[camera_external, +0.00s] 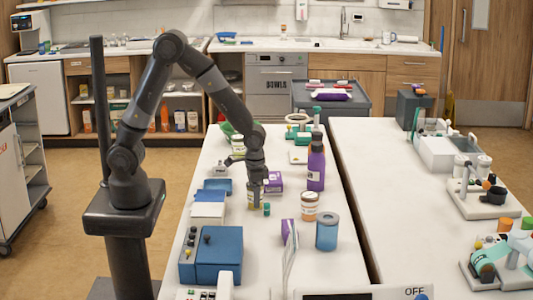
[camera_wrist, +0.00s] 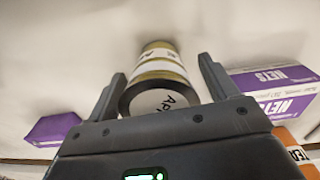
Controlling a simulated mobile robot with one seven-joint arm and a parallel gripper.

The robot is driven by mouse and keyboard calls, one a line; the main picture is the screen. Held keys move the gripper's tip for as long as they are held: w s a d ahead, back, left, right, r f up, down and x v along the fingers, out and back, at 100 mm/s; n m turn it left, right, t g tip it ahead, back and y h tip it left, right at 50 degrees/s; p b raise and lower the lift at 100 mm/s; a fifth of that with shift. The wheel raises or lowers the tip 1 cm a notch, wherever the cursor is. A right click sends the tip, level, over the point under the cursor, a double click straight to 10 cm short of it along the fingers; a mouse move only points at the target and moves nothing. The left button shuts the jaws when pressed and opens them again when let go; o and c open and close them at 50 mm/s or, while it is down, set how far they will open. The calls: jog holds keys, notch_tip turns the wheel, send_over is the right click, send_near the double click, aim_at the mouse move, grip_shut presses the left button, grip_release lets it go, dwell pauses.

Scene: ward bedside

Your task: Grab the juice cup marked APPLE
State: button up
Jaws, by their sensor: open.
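The juice cup (camera_wrist: 160,68) has gold and white bands, and its end face shows the letters "APP", the rest of the word being cut off by my gripper body. In the wrist view my gripper (camera_wrist: 161,72) is open, with one finger on each side of the cup. Clear gaps seem to show between fingers and cup, and I cannot tell if either touches. In the external view my gripper (camera_external: 255,184) points down over the table, and part of the cup (camera_external: 253,203) shows just below it.
A purple NETS box (camera_wrist: 275,85) stands close right of the gripper. Another purple box (camera_wrist: 52,129) is at left, and an orange item (camera_wrist: 299,150) at lower right. A small teal-capped vial (camera_external: 267,209), a jar (camera_external: 309,207) and a purple bottle (camera_external: 316,168) stand nearby.

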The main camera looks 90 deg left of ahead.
jog(key=shift+f, duration=0.25)
jog(key=shift+c, duration=0.5)
jog(key=c, duration=1)
jog(key=shift+r, duration=0.1)
